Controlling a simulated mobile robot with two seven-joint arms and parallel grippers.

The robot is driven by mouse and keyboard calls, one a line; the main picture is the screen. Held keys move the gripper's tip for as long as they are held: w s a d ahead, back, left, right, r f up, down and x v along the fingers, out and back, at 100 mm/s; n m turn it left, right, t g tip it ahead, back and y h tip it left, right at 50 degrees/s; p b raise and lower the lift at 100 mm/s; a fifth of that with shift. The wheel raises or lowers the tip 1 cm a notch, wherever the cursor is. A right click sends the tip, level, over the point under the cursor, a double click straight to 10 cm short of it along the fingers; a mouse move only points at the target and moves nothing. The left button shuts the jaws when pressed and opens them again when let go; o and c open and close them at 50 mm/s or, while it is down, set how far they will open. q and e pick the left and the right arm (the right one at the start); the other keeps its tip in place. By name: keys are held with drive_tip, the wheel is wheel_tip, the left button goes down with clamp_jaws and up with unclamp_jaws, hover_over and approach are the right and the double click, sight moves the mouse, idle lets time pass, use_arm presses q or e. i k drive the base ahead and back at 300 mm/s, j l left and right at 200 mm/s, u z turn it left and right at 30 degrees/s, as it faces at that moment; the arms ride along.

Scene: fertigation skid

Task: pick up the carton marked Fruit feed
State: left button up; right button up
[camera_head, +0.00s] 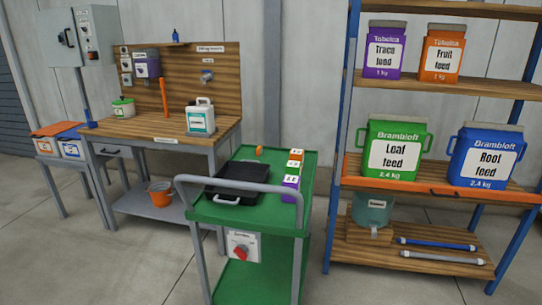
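The orange carton marked Fruit feed (442,53) stands upright on the upper shelf of the rack at the right. It reads Tobelka and 1 kg. The purple Trace feed carton (384,50) stands close to its left on the same shelf. Neither of my grippers shows in the head view.
A green Leaf feed container (393,150) and a blue Root feed container (486,155) stand on the shelf below. A green cart (258,217) with a grey handle, a black case (247,181) and small boxes stands left of the rack. A workbench (160,127) stands behind. Floor shows at front left.

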sight(295, 154)
drive_tip(key=i+l+u, duration=0.15)
drive_tip(key=i+l, duration=0.25)
drive_tip(key=i+l+u, duration=0.2)
drive_tip(key=i+l, duration=0.15)
drive_tip(key=l, duration=0.2)
drive_tip(key=i+l, duration=0.3)
drive_tip(key=l, duration=0.2)
drive_tip(key=i+l, duration=0.35)
drive_tip(key=l+u, duration=0.05)
drive_tip(key=l, duration=0.05)
